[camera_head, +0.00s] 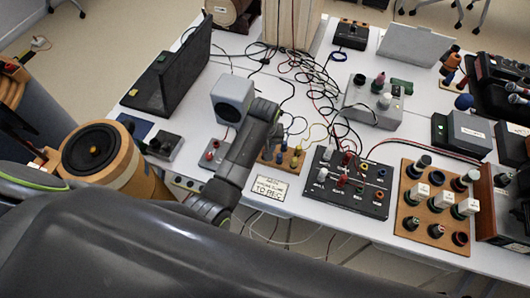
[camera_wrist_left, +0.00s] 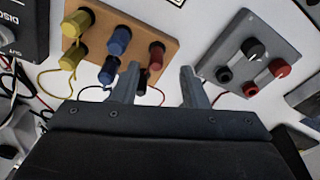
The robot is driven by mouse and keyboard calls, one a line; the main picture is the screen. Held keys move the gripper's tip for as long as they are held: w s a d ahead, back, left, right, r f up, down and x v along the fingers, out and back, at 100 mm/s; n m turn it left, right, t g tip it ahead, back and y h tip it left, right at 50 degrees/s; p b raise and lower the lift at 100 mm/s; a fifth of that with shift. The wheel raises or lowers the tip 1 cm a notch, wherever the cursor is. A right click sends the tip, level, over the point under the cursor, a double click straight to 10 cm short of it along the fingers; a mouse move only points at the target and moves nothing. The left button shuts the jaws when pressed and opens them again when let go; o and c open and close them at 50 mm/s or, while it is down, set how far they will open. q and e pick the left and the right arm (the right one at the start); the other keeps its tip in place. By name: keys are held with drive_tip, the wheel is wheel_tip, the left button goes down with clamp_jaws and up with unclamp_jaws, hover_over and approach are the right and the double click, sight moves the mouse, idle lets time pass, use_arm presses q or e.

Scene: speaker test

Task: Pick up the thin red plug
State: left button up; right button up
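A wooden block (camera_wrist_left: 174,46) holds yellow, blue and red posts and plugs. Its red post (camera_wrist_left: 156,52) stands beyond the finger gap. A dark plug close below it is partly behind the left finger; its colour is hard to tell. The block also shows in the head view (camera_head: 280,165). Red plugs (camera_head: 341,182) stand on a black panel (camera_head: 322,196). I cannot tell which is the thin red plug. My right gripper is not in view.
A grey plate (camera_wrist_left: 229,63) with red and black posts lies right of the fingers. A grey speaker (camera_head: 231,98), a laptop (camera_head: 180,70) and loose cables (camera_head: 318,75) stand behind. A wooden board (camera_head: 411,227) with several knobs is at right.

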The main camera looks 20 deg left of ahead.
use_arm(q)
drive_tip(key=shift+w+f, duration=0.2)
drive_tip(key=shift+f, duration=0.8)
drive_tip(key=shift+w+f, duration=0.2)
drive_tip(key=shift+f, duration=0.8)
drive_tip(key=shift+d, duration=0.1)
clamp_jaws()
